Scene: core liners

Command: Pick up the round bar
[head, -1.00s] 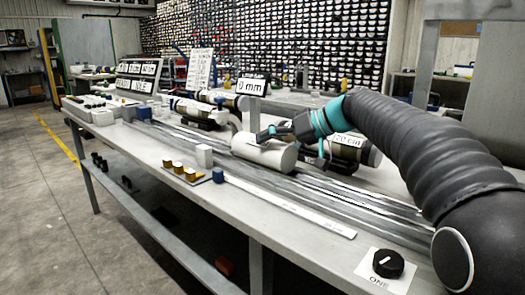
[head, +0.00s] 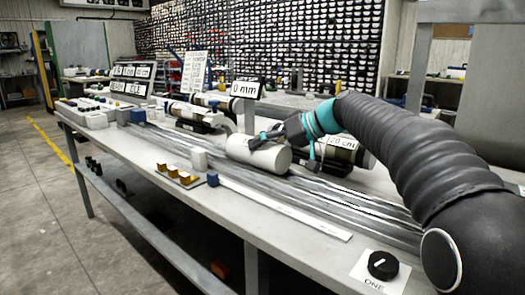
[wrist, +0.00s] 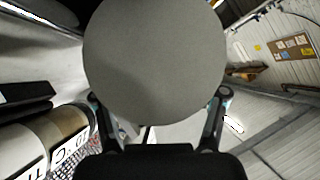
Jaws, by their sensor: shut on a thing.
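The round bar (head: 254,153) is a short, thick, pale cylinder over the middle of the bench in the head view, lying on its side. Its flat grey end face (wrist: 155,60) fills the upper middle of the wrist view. My gripper (head: 288,148) comes in from the right and is shut on the bar, with a finger on either side of it. Both fingers also show beside the bar in the wrist view. I cannot tell whether the bar touches the bench or hangs just above it.
The long bench (head: 215,215) has grey rails along it. A white strip (head: 280,208), a blue cube (head: 212,179), gold blocks (head: 172,172) and a black knob (head: 382,265) lie in front.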

